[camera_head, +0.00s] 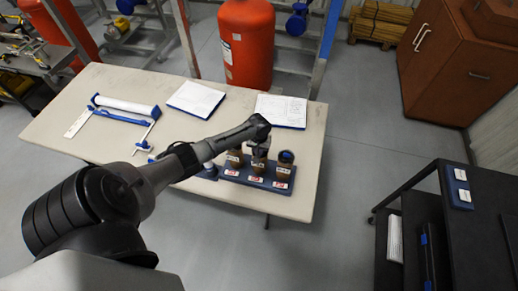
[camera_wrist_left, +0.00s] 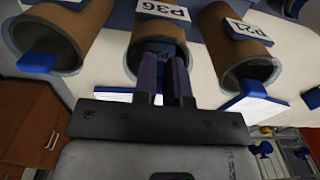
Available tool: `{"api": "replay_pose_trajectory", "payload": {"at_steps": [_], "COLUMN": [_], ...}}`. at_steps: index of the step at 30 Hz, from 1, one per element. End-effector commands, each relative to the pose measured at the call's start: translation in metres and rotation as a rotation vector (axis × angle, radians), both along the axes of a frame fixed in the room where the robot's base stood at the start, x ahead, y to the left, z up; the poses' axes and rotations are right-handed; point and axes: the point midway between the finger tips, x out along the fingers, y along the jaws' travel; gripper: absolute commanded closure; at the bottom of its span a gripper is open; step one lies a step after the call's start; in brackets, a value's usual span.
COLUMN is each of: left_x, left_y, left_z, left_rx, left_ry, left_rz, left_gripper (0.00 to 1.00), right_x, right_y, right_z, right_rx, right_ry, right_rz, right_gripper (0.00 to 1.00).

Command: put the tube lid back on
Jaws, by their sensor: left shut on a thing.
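Three brown cardboard tubes stand in a blue rack (camera_head: 258,181) at the front right of the table: a left tube (camera_head: 235,161), a middle tube (camera_head: 259,168) and a right tube (camera_head: 286,167). My left gripper (camera_head: 260,146) is above the middle one. In the left wrist view, the middle tube (camera_wrist_left: 158,28) is labelled P36. My left gripper (camera_wrist_left: 165,65) is at its mouth, shut on a dark blue piece (camera_wrist_left: 155,46), which looks like the lid. Fingers hide much of it; I cannot tell how far it is seated. My right gripper is not in view.
The tube labelled P21 (camera_wrist_left: 238,48) is beside the middle one. Two papers (camera_head: 195,99) (camera_head: 281,110) and a blue-framed tool (camera_head: 125,106) lie on the table (camera_head: 95,88). A red cylinder (camera_head: 246,45) stands behind. A black cart (camera_head: 440,210) is at right, across free floor.

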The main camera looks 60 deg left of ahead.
Motion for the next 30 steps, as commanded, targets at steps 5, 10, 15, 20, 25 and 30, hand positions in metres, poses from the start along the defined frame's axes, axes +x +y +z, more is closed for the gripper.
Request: {"api": "replay_pose_trajectory", "payload": {"at_steps": [5, 10, 15, 20, 25, 30], "left_x": [0.0001, 0.0001, 0.0001, 0.0001, 0.0000, -0.0001], "left_y": [0.0001, 0.0001, 0.0001, 0.0001, 0.0001, 0.0001], "left_z": [0.0000, 0.0000, 0.0000, 0.0000, 0.0000, -0.0001], "left_rx": [0.000, 0.000, 0.000, 0.000, 0.000, 0.000], "left_ry": [0.000, 0.000, 0.000, 0.000, 0.000, 0.000], "left_rz": [0.000, 0.000, 0.000, 0.000, 0.000, 0.000], "left_gripper": [1.00, 1.00, 0.82, 0.66, 0.58, 0.49], "right_x": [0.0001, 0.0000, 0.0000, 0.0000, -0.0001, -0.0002], "right_y": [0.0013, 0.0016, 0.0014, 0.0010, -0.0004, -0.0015], "right_z": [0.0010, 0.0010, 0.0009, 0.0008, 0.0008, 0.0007], "right_rx": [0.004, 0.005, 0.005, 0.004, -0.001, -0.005], "right_ry": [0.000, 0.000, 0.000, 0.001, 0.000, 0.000], "right_rz": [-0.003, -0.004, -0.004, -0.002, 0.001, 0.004], "right_gripper": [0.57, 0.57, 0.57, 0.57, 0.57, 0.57]}}
